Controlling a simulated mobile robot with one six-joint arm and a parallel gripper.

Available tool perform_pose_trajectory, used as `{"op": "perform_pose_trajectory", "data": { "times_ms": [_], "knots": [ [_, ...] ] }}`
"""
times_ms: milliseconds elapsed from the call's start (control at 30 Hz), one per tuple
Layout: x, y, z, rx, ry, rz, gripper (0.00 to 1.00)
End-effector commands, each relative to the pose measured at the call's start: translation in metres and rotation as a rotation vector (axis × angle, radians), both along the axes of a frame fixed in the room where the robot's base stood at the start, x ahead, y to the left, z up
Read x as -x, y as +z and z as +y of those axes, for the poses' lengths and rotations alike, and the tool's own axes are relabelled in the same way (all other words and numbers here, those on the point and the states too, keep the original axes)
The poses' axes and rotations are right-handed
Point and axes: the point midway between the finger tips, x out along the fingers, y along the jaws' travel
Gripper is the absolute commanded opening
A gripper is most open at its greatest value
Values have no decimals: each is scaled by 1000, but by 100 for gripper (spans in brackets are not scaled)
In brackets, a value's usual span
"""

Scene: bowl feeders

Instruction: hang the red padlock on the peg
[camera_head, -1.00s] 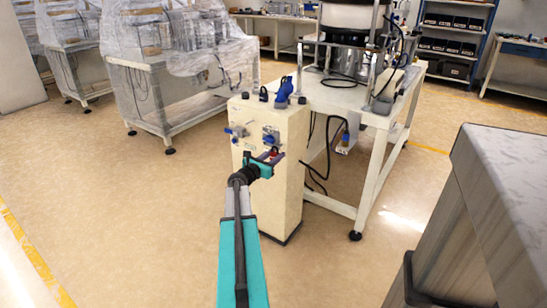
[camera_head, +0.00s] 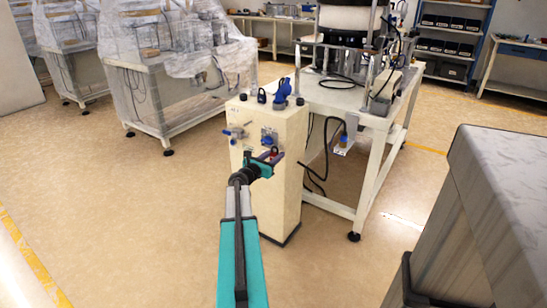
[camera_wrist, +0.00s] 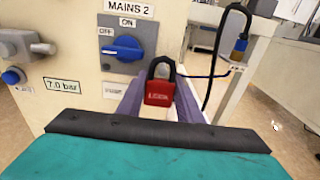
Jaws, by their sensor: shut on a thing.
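The red padlock (camera_wrist: 158,92) has a dark shackle and hangs upright between the fingers of my gripper (camera_wrist: 158,112) in the wrist view. The gripper is shut on it. In the head view my gripper (camera_head: 272,157) is in front of the cream cabinet (camera_head: 282,195), with the padlock a small red spot (camera_head: 274,150) at its tip. A small pale grey shape shows inside the shackle in the wrist view. I cannot tell whether it is the peg's end, nor whether the shackle is around it.
The cabinet front carries a blue MAINS 2 switch (camera_wrist: 123,48) and a grey valve (camera_wrist: 22,46) to its left. A dark padlock (camera_head: 262,97) and a blue object (camera_head: 283,92) stand on its top. A white table (camera_head: 340,97) and black cable are at the right.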

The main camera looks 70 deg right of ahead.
Motion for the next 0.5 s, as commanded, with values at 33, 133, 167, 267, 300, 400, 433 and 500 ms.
{"op": "perform_pose_trajectory", "data": {
  "times_ms": [33,133,167,267,300,400,433,500],
  "knots": [
    [0,0,-1,1,0,0,6],
    [0,0,-2,1,0,0,6],
    [1,0,-3,1,0,0,6],
    [1,0,-4,0,0,0,6],
    [1,0,-4,0,0,0,6],
    [1,0,-6,1,0,0,6],
    [1,0,-6,0,0,0,6],
    [2,0,-7,0,0,0,6]
  ]
}}
